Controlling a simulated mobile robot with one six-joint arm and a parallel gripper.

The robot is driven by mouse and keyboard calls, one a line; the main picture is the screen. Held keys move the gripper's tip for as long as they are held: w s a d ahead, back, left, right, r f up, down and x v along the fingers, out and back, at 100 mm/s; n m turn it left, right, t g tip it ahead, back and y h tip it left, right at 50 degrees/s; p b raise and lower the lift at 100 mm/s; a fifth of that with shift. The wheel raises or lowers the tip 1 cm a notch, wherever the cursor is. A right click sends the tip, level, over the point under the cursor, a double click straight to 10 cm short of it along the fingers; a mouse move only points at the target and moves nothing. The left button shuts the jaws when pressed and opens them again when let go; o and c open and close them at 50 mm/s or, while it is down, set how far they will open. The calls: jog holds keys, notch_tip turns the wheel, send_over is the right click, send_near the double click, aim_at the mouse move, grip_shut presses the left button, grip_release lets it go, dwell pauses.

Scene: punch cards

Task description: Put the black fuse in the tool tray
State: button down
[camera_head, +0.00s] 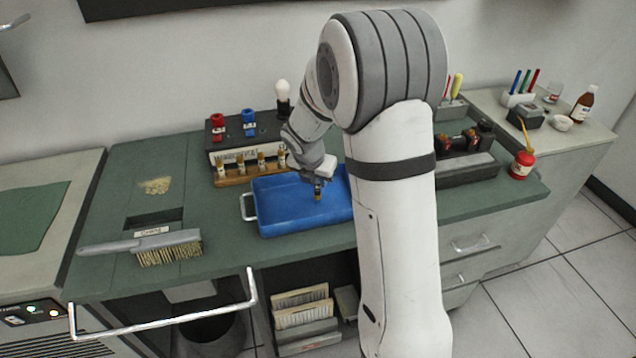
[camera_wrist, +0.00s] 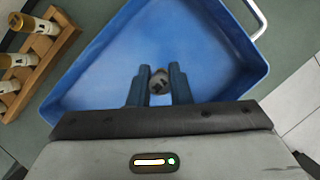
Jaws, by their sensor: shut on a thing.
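The blue tool tray (camera_head: 280,215) sits on the green bench top, with a metal handle at its left end. My gripper (camera_head: 319,181) is over the tray and points down. In the wrist view, my gripper (camera_wrist: 159,75) is shut on a small fuse (camera_wrist: 159,84), whose round metal end with a dark mark faces the camera. In the head view the held fuse (camera_head: 318,193) looks dark with a brass-like end. It hangs over the tray interior; I cannot tell whether it touches the floor. The tray's bare floor (camera_wrist: 205,50) shows nothing lying in it.
A wooden rack (camera_head: 235,178) with several light-coloured fuses stands behind the tray; part of it shows in the wrist view (camera_wrist: 45,65). A brush (camera_head: 165,245) lies left of the tray. A box with red and blue terminals (camera_head: 248,125) stands at the back. My arm hides the tray's right end.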

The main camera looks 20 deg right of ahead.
jog(key=shift+f, duration=0.7)
jog(key=shift+f, duration=0.1)
jog(key=c, duration=1.3)
grip_release()
jog(key=shift+c, duration=0.2)
jog(key=shift+a+r, duration=0.1)
jog(key=shift+r, duration=0.45)
jog(key=v, duration=1)
jog(key=s+r+m+y, duration=0.1)
jog(key=s+r+m, duration=0.1)
jog(key=s+m, duration=1)
jog(key=s+r+m+y, duration=0.1)
jog(key=s+r+m, duration=0.2)
jog(key=s+m, duration=1)
jog(key=m, duration=0.3)
jog(key=shift+s+g+y, duration=0.25)
jog(key=shift+g+y, duration=0.05)
jog(key=shift+y, duration=0.1)
